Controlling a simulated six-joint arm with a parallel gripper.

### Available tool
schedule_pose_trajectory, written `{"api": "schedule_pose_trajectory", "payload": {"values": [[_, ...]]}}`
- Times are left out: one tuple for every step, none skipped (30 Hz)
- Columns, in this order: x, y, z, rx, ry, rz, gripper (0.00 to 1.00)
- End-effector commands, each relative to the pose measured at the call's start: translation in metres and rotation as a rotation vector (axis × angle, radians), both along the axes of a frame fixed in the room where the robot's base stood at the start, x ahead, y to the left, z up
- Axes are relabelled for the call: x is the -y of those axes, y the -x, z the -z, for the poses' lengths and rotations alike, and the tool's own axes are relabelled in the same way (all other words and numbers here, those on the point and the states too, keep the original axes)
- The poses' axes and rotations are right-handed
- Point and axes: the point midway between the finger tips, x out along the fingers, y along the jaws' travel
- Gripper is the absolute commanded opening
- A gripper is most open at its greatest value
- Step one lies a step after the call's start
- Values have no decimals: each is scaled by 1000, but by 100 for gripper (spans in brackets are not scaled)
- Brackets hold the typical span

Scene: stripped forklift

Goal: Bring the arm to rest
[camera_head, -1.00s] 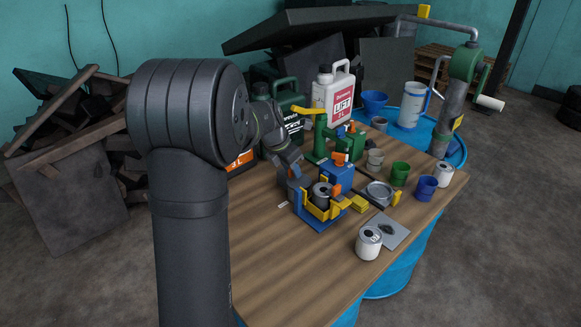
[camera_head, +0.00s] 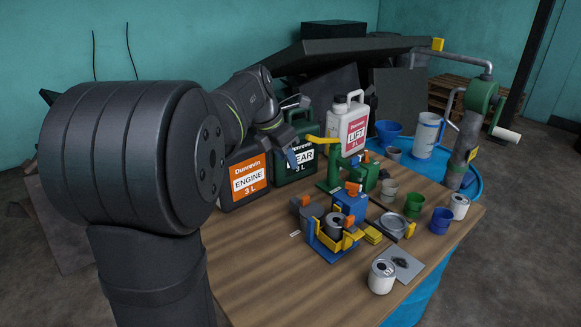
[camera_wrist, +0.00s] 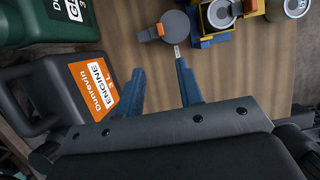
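My gripper (camera_head: 290,157) is raised above the back left of the wooden table (camera_head: 250,268), in front of the green GEAR jug (camera_head: 303,170) in the head view. In the wrist view my gripper (camera_wrist: 160,76) has its two blue fingers spread apart, with only bare table showing between them. The orange-labelled ENGINE jug (camera_wrist: 62,95) stands just left of the fingers there. A blue holder (camera_head: 324,246) with a grey can in it stands on the table, apart from my gripper.
A white LIFT jug (camera_head: 353,130) and a green pump with a yellow handle (camera_head: 333,172) stand at the back. Cups (camera_head: 414,203), a white can (camera_head: 381,277) and a grey dish (camera_head: 393,223) stand to the right. The front left tabletop is clear.

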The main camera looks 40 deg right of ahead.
Motion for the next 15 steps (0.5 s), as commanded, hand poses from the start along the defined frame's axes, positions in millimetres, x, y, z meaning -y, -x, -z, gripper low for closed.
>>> {"api": "schedule_pose_trajectory", "payload": {"values": [[-1,0,-2,0,0,0,34],[-1,0,-3,0,0,0,34],[-2,0,-4,0,0,0,34],[-2,0,-4,0,-1,0,34],[-2,0,-4,-1,-1,0,34],[-2,0,-4,-1,-1,0,34],[-2,0,-4,-1,-1,0,34],[-2,0,-4,-1,-1,0,34],[-2,0,-4,-1,-1,0,34],[-2,0,-4,-1,-1,0,34],[-2,0,-4,-1,-1,0,34],[-2,0,-4,-1,-1,0,34],[-1,0,-3,-1,-1,0,34],[-1,0,-2,-1,-1,0,34],[0,0,0,-1,-1,0,34]]}}
